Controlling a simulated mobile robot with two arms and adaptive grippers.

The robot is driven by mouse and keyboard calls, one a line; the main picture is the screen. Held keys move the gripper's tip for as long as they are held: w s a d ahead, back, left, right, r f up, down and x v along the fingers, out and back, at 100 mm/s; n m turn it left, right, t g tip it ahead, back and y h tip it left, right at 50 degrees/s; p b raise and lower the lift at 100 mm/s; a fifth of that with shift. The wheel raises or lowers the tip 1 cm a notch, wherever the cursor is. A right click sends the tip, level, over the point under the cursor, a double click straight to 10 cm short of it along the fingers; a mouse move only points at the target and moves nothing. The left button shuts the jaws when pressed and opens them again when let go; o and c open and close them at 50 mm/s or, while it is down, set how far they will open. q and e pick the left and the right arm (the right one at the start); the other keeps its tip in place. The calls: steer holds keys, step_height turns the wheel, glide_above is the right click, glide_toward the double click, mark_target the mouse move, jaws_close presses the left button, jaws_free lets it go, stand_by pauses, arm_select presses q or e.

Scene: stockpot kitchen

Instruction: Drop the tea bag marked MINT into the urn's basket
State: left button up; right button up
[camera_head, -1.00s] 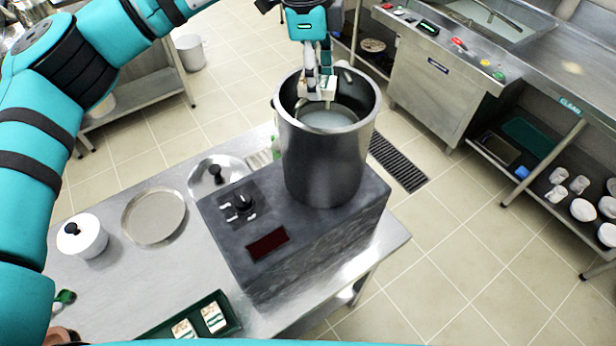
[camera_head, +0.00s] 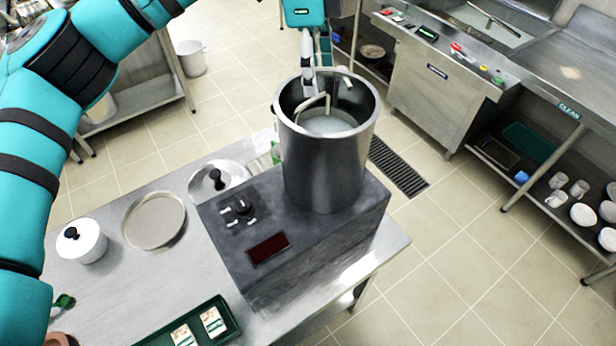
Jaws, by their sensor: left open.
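The urn (camera_head: 322,165) is a tall steel pot on a dark grey heating base. Inside it a pale round surface (camera_head: 328,124) shows, with a beige looped piece (camera_head: 318,104) above it; I cannot tell how much of this is the basket. I cannot make out a MINT bag.
The grey base (camera_head: 300,240) has a knob and dark red panel. On the steel table stand a lid (camera_head: 218,179), a round tray (camera_head: 154,221) and a white lidded pot (camera_head: 82,240). A sink counter (camera_head: 450,75) is at the right; tiled floor lies between.

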arm_select(q)
step_height(320, 180, up, 9)
steer(key=a, duration=0.1)
steer(key=shift+s, duration=0.1)
stand_by(0.6)
